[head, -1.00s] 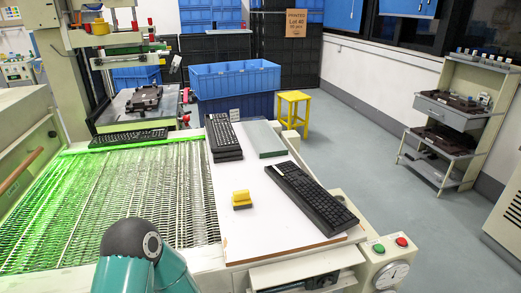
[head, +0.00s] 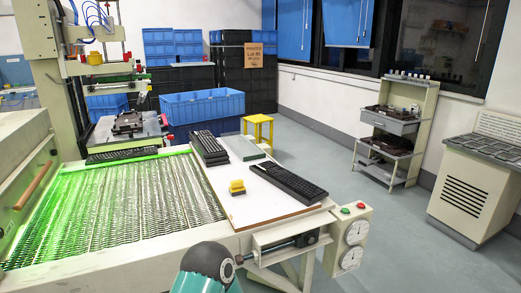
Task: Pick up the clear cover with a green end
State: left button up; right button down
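Neither of my grippers shows in the head view. Only a teal and dark link of my arm shows at the bottom edge.
A green-lit mesh conveyor (head: 115,215) lies left of the board, with a keyboard (head: 122,155) at its far end. A yellow stool (head: 258,130), blue crate (head: 203,105), shelf rack (head: 393,130) and beige console (head: 475,185) stand beyond. Grey floor is clear between table and rack.

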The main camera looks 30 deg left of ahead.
aim_at(244, 148)
jog(key=z, duration=0.25)
jog(key=i, duration=3.35)
jog(key=u, duration=0.6)
jog(key=i, duration=1.6)
jog(key=u, duration=1.3)
jog(key=i, duration=1.1)
jog(key=u, duration=1)
jog(key=i, duration=0.4)
jog(key=u, duration=0.1)
jog(key=k, duration=0.9)
jog(key=u, duration=0.15)
